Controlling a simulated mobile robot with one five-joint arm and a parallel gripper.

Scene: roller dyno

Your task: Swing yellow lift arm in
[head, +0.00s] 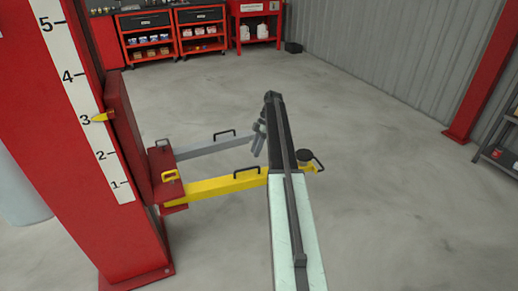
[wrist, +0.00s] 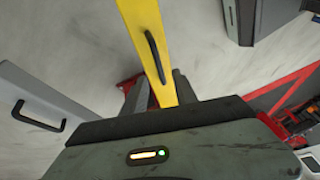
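The yellow lift arm (head: 215,187) runs right from the red column's carriage at a low height. In the head view, my gripper (head: 258,143) hangs near the yellow arm's handle, and no contact is visible.
A grey lift arm (head: 205,146) with a black handle lies behind the yellow one. The red column (head: 55,150) stands at left. Red tool carts (head: 160,40) line the back, and a shelf (head: 497,150) stands at right. The floor right of my arm is clear.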

